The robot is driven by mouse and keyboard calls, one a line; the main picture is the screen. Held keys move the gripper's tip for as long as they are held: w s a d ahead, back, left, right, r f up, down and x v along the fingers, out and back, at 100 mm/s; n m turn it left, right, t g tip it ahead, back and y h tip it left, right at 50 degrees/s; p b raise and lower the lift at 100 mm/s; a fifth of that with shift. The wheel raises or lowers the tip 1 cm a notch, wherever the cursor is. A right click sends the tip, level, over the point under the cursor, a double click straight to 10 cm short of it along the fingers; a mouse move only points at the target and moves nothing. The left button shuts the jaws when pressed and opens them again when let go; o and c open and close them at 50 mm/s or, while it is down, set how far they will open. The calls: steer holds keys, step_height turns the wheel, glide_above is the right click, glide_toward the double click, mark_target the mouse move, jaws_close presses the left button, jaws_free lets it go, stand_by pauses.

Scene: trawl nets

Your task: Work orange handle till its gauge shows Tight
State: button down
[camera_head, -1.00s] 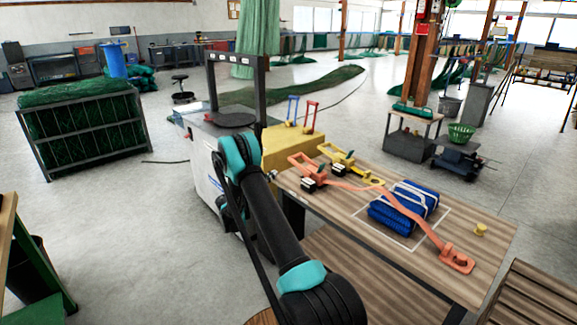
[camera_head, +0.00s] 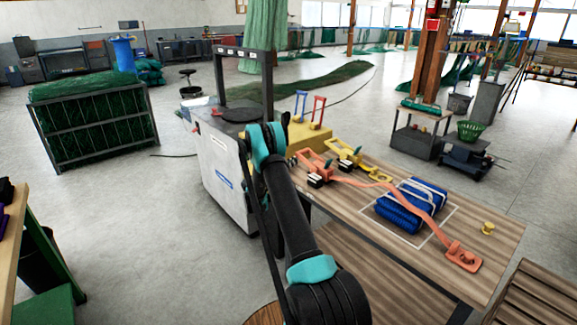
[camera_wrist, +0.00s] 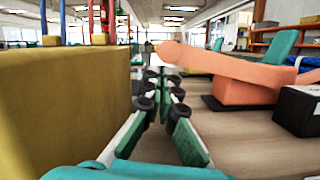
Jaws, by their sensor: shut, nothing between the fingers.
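The orange ratchet with its handle (camera_head: 313,160) sits at the bench's left end. An orange strap (camera_head: 400,205) runs from it over a blue net bundle (camera_head: 412,204) to an orange anchor (camera_head: 464,256). In the wrist view the orange handle (camera_wrist: 225,65) slants up leftward, its rounded end close to my fingertips. My gripper (camera_wrist: 162,90) is shut and empty, left of the orange ratchet body; I cannot tell whether it touches the handle. My arm hides it in the head view. The black box beside the ratchet (camera_wrist: 298,110) shows no readable gauge face.
A yellow ratchet (camera_head: 345,152) lies behind the orange one. A yellow block (camera_wrist: 65,100) stands close on my gripper's left, with blue and red levers (camera_head: 317,110) on top. A grey cabinet (camera_head: 222,165) stands left of it. A yellow knob (camera_head: 488,228) is on the bench's right.

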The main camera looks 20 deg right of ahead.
mark_target(296, 154)
steer(key=shift+w+d, duration=0.1)
steer(key=shift+d, duration=0.2)
steer(key=shift+r, duration=0.15)
